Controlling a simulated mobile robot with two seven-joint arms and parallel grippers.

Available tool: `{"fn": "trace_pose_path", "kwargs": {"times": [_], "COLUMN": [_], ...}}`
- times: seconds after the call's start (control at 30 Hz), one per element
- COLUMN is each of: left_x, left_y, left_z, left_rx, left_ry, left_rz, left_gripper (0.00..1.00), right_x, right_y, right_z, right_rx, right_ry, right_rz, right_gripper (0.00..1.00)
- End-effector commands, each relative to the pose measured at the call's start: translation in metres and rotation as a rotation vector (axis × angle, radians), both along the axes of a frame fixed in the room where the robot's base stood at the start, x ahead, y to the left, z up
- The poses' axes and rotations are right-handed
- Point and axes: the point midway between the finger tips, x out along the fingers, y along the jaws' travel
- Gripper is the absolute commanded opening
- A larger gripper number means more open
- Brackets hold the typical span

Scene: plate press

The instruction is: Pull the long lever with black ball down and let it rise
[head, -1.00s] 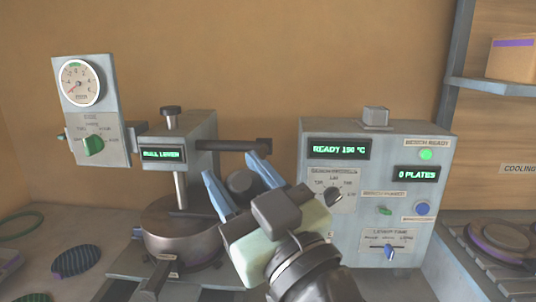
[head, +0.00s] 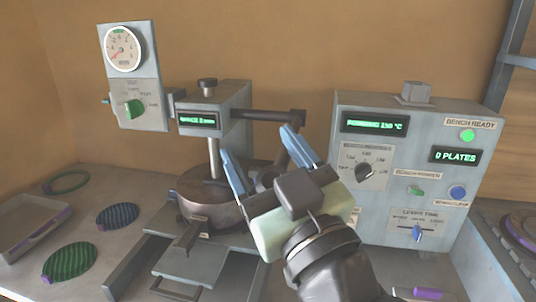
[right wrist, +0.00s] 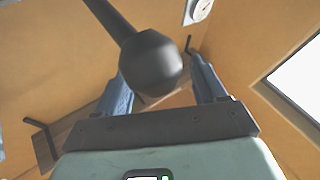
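The long dark lever (head: 268,114) runs right from the press head (head: 222,105), bends at a corner and comes down toward me. Its black ball (head: 265,180) shows partly behind my right gripper (head: 258,145). The gripper's blue fingers are wide apart, on either side of the ball in this view. In the right wrist view the ball (right wrist: 151,63) overlaps the left finger and lies close beside the right finger; contact is unclear. A gap shows below it. The press's round dark plate unit (head: 205,205) stands under the head. My left gripper is not in view.
A control box (head: 375,210) stands right of the lever, with green displays, a dial and a blue slider. A gauge panel (head: 131,85) is at the left. Striped discs (head: 70,262) and a tray (head: 30,225) lie on the bench at left.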

Motion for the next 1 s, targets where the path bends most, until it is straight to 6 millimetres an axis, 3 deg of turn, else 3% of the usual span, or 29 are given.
{"fn": "trace_pose_path", "kwargs": {"times": [0.17,0.33,0.7,1.0], "left_x": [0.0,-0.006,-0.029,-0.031], "left_y": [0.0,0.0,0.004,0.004], "left_z": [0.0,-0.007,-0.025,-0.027], "left_rx": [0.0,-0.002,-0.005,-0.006], "left_ry": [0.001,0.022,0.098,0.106], "left_rz": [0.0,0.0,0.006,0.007], "left_gripper": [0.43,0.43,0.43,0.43], "right_x": [0.001,-0.01,-0.08,-0.112], "right_y": [-0.002,-0.005,-0.037,-0.052], "right_z": [-0.002,-0.006,-0.031,-0.043], "right_rx": [-0.002,-0.005,-0.002,-0.001], "right_ry": [0.002,-0.001,-0.002,-0.001], "right_rz": [-0.004,-0.004,-0.002,-0.002], "right_gripper": [0.71,0.71,0.71,0.71]}}
